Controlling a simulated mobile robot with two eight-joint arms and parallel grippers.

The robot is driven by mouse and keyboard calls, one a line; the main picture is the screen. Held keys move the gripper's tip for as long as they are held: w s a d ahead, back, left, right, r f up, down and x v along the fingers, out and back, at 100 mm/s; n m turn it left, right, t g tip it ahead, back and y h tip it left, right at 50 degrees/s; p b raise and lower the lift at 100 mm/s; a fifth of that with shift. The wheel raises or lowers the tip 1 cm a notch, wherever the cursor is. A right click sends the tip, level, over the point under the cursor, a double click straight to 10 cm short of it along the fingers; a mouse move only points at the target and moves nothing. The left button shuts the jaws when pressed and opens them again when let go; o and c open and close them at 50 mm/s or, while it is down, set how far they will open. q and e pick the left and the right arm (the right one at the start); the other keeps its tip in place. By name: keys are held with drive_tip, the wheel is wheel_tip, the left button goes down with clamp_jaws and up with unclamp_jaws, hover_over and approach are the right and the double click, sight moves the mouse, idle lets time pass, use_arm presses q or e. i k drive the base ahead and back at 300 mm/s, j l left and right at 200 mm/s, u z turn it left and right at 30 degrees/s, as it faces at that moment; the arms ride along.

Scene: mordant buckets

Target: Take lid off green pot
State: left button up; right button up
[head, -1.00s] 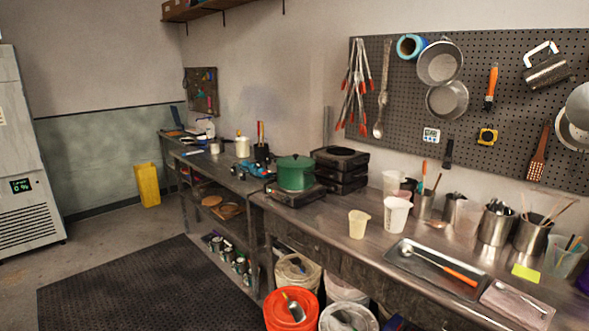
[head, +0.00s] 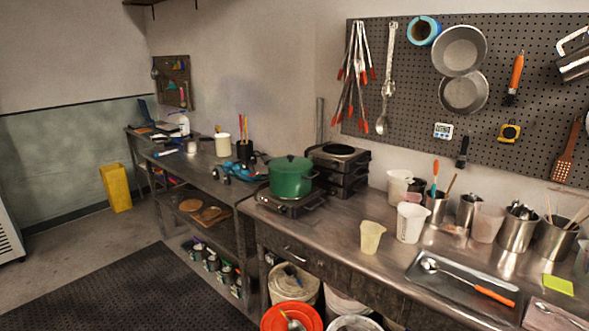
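The green pot (head: 291,183) stands upright on a black portable burner (head: 292,202) on the metal workbench, near the middle of the head view. Its green lid (head: 291,163) sits on top with a small dark knob in the centre. Neither of my grippers shows in the head view, so the pot and lid stand clear of them.
Stacked black burners (head: 339,170) stand just behind and right of the pot. A cream cup (head: 371,237) and a white beaker (head: 410,222) stand to its right. A tray (head: 465,283) holds an orange-handled ladle. Lidded buckets (head: 292,282) are under the bench; the black floor mat (head: 130,285) is clear.

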sight(290, 164)
drive_tip(key=i+j+z, duration=0.1)
drive_tip(key=i+j, duration=0.25)
drive_tip(key=i+j+z, duration=0.1)
drive_tip(key=i+j, duration=0.2)
drive_tip(key=i+j+z, duration=0.1)
drive_tip(key=i+j, duration=0.2)
drive_tip(key=j, duration=0.15)
drive_tip(key=i+j+z, duration=0.1)
drive_tip(key=i+j, duration=0.2)
drive_tip(key=i+j+z, duration=0.15)
drive_tip(key=j, duration=0.4)
drive_tip(key=i, duration=0.1)
